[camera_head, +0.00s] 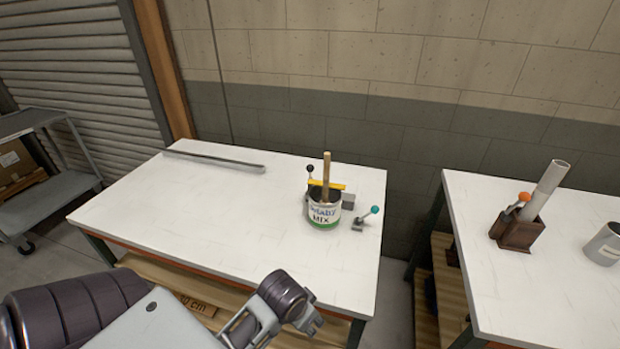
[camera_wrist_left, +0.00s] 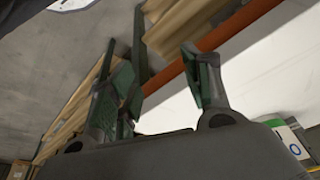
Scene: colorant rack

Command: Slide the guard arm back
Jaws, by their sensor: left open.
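A yellow bar (camera_head: 326,184), likely the guard arm, lies across the top of a white and green can (camera_head: 323,214) marked MIX. A wooden stick (camera_head: 326,168) stands upright in the can. A black-knobbed lever (camera_head: 310,171) is just behind the can at left, and a grey block (camera_head: 348,200) is at its right. My left gripper (camera_head: 287,318) is low in front of the table, apart from the can. In the left wrist view its fingers (camera_wrist_left: 160,72) are spread, with nothing between them. My right gripper is not in view.
A small lever with a teal knob (camera_head: 368,214) stands right of the can on the white table (camera_head: 220,215). A long grey rail (camera_head: 213,160) lies at the back left. A second table (camera_head: 540,270) at right bears a brown holder (camera_head: 517,233) and a grey cup (camera_head: 605,245).

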